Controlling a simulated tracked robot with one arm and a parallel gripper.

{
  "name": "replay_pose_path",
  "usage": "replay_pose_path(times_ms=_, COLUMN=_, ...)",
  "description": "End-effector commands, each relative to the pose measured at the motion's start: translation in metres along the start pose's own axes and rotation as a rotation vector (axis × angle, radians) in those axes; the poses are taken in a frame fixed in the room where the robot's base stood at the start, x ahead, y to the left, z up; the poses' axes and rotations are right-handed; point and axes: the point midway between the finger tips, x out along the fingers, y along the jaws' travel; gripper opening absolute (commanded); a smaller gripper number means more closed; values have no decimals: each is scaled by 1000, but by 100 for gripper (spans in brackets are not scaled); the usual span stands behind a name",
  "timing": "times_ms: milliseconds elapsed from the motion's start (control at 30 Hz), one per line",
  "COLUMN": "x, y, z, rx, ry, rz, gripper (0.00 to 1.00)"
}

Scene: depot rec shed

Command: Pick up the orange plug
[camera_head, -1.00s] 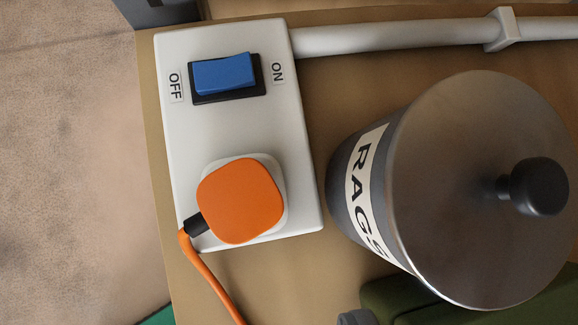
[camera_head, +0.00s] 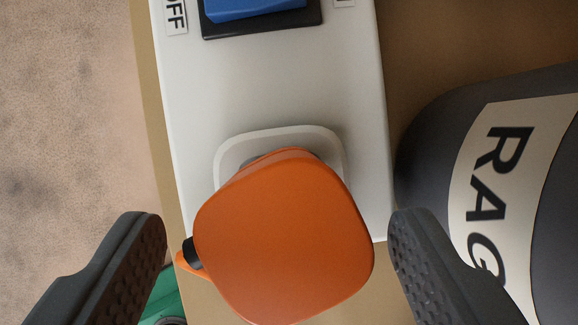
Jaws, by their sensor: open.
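The orange plug (camera_head: 285,240) is large in the lower middle of the view, at the socket on a white switch plate (camera_head: 280,90). A short black collar and orange cord leave its left side. My gripper (camera_head: 278,235) is open, with one dark ridged finger to the left of the plug and one to the right. Gaps show between the plug and both fingers, and neither appears to touch it. Part of the socket's rim is hidden behind the plug.
A dark canister labelled RAGS (camera_head: 500,180) stands close on the right, near my right finger. A blue rocker switch (camera_head: 255,8) is at the top of the plate. A green object (camera_head: 163,298) shows at the lower left. Bare floor or wall lies at left.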

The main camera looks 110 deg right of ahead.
Motion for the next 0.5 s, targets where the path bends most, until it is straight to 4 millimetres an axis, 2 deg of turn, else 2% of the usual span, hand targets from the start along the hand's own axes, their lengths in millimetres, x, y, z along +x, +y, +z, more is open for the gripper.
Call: replay_pose_path(times_ms=500, x=38, y=3, z=-1, rx=2, ry=-2, rz=-3, gripper=68)
